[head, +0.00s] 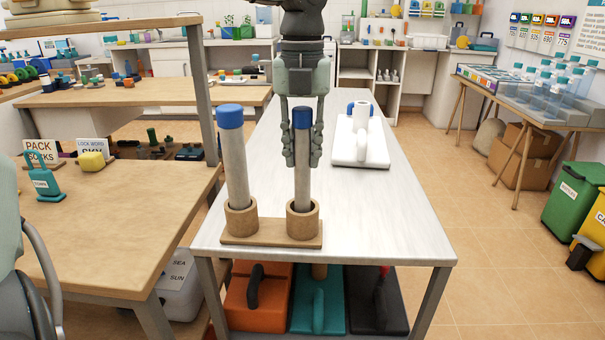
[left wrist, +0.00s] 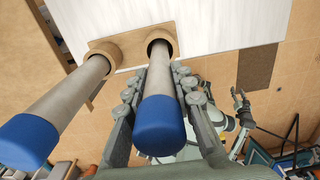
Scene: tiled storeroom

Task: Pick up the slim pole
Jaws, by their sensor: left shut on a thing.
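The slim pole (head: 302,182), grey with a blue cap, stands upright in the right cup of a wooden two-cup holder (head: 270,241) on the white table. A thicker blue-capped pole (head: 235,170) stands in the left cup. My left gripper (head: 302,160) comes down from above and is shut on the slim pole, with fingers on both sides below the cap. In the left wrist view the slim pole (left wrist: 160,115) lies between the fingers, and a dark gap shows around it in its cup. What seems to be my right gripper (left wrist: 240,105) shows small there; its jaws are unclear.
A white stand (head: 360,148) with a blue-ended white cylinder sits behind and right of the gripper. The white table's (head: 385,225) front right is clear. A wooden table (head: 110,220) with signs stands at left. Orange, teal and black items sit under the white table.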

